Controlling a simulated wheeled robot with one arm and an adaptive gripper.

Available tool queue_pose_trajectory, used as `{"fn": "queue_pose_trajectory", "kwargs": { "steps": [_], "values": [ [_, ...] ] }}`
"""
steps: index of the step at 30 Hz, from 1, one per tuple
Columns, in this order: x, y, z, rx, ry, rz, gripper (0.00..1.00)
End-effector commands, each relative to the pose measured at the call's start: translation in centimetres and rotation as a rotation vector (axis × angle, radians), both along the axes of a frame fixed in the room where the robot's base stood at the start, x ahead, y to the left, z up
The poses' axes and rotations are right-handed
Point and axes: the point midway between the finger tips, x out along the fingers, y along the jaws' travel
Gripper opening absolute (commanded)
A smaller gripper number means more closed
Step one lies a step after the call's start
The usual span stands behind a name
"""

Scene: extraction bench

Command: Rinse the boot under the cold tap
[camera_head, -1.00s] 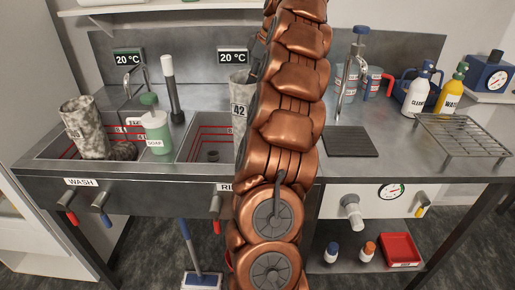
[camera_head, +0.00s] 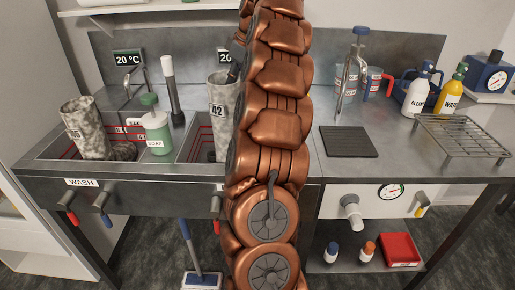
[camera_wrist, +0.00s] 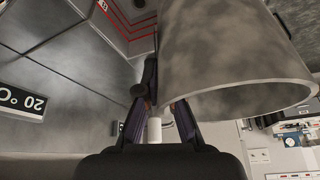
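A grey mottled boot (camera_head: 219,120) marked 42 stands upright at the rinse basin (camera_head: 203,145), its lower part inside the basin. My gripper (camera_head: 237,62) is at the boot's top edge, partly hidden by my arm. In the wrist view, the boot's open shaft (camera_wrist: 240,50) fills the upper right, and my gripper (camera_wrist: 157,108) is closed on its rim. A second mottled boot (camera_head: 86,130) stands tilted in the wash basin. A red-handled valve (camera_head: 216,227) shows below the rinse basin; any cold valve and tap spout there are hidden behind my arm.
The wash basin has a tap (camera_head: 135,75), a red valve (camera_head: 70,217) and a blue valve (camera_head: 106,220). A soap bottle (camera_head: 157,133) and a brush (camera_head: 172,90) stand between the basins. A black mat (camera_head: 348,142) and wire rack (camera_head: 463,135) lie right.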

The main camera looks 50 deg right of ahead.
Motion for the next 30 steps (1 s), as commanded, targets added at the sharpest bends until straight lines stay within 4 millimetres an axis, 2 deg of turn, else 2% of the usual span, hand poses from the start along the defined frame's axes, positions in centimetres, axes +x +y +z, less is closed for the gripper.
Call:
{"fn": "queue_pose_trajectory", "kwargs": {
  "steps": [30],
  "values": [
    [4.8, 3.4, 0.1, 0.0, -0.001, 0.001, 0.0]
  ]
}}
